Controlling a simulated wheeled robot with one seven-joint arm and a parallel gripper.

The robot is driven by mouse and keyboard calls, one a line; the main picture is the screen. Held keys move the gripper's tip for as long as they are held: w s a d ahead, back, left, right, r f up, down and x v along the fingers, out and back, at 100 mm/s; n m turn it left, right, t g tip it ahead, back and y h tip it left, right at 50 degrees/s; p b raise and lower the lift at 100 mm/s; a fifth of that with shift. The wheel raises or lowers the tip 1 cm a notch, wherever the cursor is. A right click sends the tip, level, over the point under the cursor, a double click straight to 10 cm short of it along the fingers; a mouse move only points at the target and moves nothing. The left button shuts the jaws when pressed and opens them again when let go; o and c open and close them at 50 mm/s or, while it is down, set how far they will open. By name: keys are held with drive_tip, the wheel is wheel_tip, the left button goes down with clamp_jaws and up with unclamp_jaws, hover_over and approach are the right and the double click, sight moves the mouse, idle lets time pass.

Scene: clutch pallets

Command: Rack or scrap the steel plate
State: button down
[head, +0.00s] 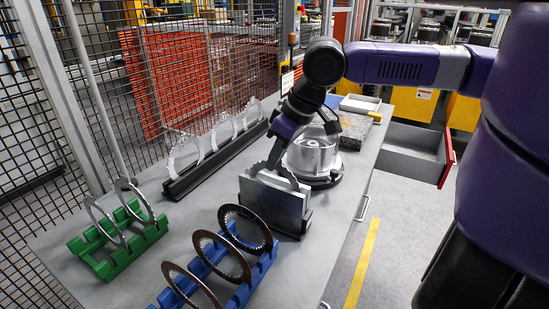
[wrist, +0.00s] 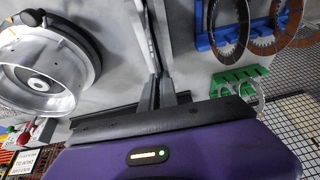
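My gripper (head: 274,163) points down at a grey metal block stand (head: 268,203) on the bench. In the wrist view its two fingers (wrist: 160,92) are close together on a thin steel plate (wrist: 151,45), seen edge-on. In the head view a toothed curve of the steel plate (head: 287,172) shows at the top of the block; its lower part is hidden, and I cannot tell how deep it sits. A green rack (head: 152,233) holds two thin steel rings upright. A black rack (head: 185,186) holds several silver plates upright.
A blue rack (head: 265,265) with several brown toothed discs stands at the front. A round metal housing (head: 313,155) is just behind the block. A grey slab (head: 355,133) and a white tray (head: 360,103) lie farther back. An open drawer (head: 415,151) with red front juts out right.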

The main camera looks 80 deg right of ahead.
wheel_tip(320, 180, up, 12)
drive_tip(key=p, duration=1.1)
drive_tip(key=shift+r, duration=0.2)
idle(0.5)
idle(0.3)
